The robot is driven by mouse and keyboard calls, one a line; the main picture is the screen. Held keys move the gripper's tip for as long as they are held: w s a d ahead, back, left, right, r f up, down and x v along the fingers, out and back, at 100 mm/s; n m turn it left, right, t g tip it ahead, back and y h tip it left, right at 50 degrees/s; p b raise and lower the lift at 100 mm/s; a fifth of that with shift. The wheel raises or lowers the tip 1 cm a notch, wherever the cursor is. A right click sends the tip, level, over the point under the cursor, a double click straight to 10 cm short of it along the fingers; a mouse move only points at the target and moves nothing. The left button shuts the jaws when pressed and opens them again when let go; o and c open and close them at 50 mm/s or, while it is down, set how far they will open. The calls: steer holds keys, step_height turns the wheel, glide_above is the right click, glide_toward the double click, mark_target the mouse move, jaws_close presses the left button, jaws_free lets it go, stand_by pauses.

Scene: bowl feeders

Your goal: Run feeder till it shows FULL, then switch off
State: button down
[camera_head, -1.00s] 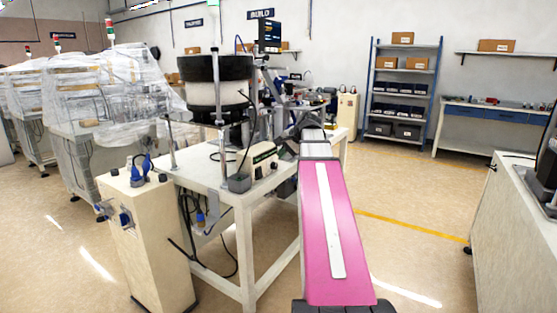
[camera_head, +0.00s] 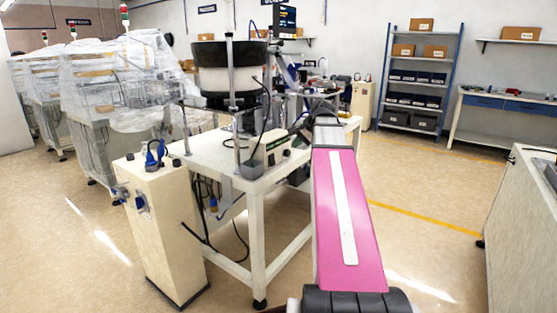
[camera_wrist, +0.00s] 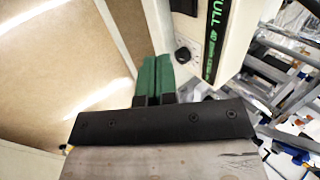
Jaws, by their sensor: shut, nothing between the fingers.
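The bowl feeder (camera_head: 231,55), a black-rimmed pale bowl, stands on a cream table (camera_head: 258,190). Its control box (camera_head: 279,150) sits at the table's front edge; it also shows close up in the wrist view (camera_wrist: 231,62). Its dark display (camera_wrist: 213,42) has green lettering that appears to read FULL, partly cut off at the top edge, with smaller text after it. A dark round knob (camera_wrist: 182,55) and a dark switch-like part (camera_wrist: 185,5) are on the box's face. My gripper (camera_wrist: 155,66) is shut and empty, its green fingertips left of the knob, apparently apart from it.
A cream cabinet (camera_head: 165,225) with blue plugs stands at the table's front left. Plastic-wrapped machines (camera_head: 120,85) fill the left. A pale counter (camera_head: 525,220) stands at right. Shelving (camera_head: 420,80) is at the back. Open floor lies right of my pink arm.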

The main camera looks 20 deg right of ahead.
glide_toward(274, 162)
step_height(274, 162, down, 5)
steer(key=shift+w+a+f, duration=0.3)
steer(key=shift+w+a, duration=0.35)
steer(key=shift+w+a+f, duration=0.25)
steer(key=shift+w+a, duration=0.4)
steer(key=shift+w, duration=0.05)
steer(key=shift+w+a+f+t+y, duration=0.1)
steer(key=shift+w+f+t+y, duration=0.1)
steer(key=shift+t+y, duration=0.1)
steer(key=shift+r, duration=0.9)
